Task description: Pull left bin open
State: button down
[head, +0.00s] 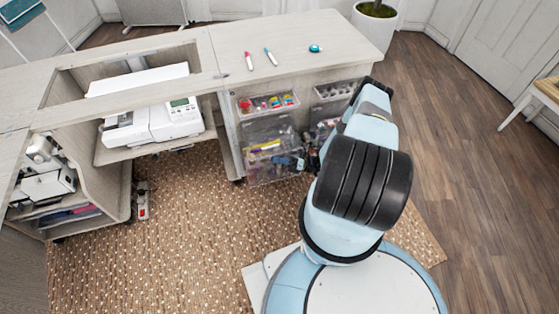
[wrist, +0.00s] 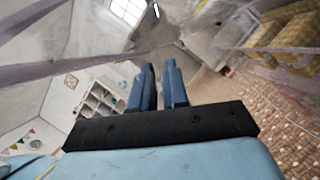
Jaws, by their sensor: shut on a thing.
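The left bin (head: 262,172) is a clear bin with coloured items inside, under the white table top in the cabinet's right part. My gripper (head: 302,162) is at the right side of its front, with the arm hiding part of it. In the wrist view, the blue fingers of my gripper (wrist: 159,72) are close together and shut at the bin. The gripped part, probably the edge or handle, is too small to see. I cannot tell how far the bin stands out. A second clear bin (head: 322,130) is to the right, partly behind my arm.
Two small open trays (head: 268,103) with bright items sit above the bins. A sewing machine (head: 152,122) stands on a shelf to the left. Pens (head: 249,61) and a blue item (head: 316,48) lie on the table top (head: 280,28). The patterned rug (head: 190,225) in front is mostly clear.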

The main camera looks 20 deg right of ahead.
jog(key=c, duration=1.2)
grip_release()
jog(key=v, duration=1.4)
